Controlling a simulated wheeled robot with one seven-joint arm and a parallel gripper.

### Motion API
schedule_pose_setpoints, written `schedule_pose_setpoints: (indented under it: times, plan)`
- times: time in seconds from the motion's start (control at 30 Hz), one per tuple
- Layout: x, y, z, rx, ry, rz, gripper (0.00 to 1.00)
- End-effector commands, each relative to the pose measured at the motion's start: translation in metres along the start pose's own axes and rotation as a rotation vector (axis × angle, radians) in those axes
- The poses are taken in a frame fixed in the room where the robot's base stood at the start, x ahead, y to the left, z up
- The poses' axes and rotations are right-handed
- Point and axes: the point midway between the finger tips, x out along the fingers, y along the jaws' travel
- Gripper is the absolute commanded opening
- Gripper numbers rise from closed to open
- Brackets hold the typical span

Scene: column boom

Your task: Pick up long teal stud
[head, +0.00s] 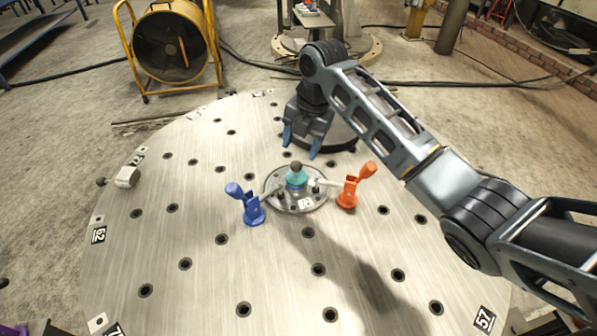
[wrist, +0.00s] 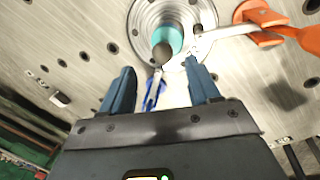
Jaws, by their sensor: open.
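The teal stud (head: 296,178) stands upright with a dark rounded top on a round metal plate (head: 307,203) at the middle of the table. In the wrist view the teal stud (wrist: 168,40) shows beyond the fingertips, its dark top towards me. My gripper (head: 301,146) is open and empty, above and behind the stud in the head view. Its blue fingers also show in the wrist view (wrist: 164,82), apart from the stud. The stud's lower end is hidden in the plate.
A blue clamp (head: 247,206) stands left of the stud and an orange clamp (head: 352,187) stands right, their arms reaching onto the plate. The round table (head: 200,240) has many holes and is otherwise mostly clear. A small pale block (head: 127,177) sits at its left edge.

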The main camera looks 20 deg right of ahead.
Motion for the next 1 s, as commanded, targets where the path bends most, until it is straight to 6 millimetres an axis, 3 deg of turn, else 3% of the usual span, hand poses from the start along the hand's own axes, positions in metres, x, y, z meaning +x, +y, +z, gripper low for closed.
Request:
schedule_pose_setpoints:
  times: [0.37,0.7,1.0]
  plan:
    - [0.03,-0.001,0.0,-0.008,0.001,-0.008,0.61]
    - [0.073,-0.003,-0.004,-0.009,0.001,-0.007,0.61]
    - [0.077,-0.003,-0.004,-0.009,0.0,-0.006,0.59]
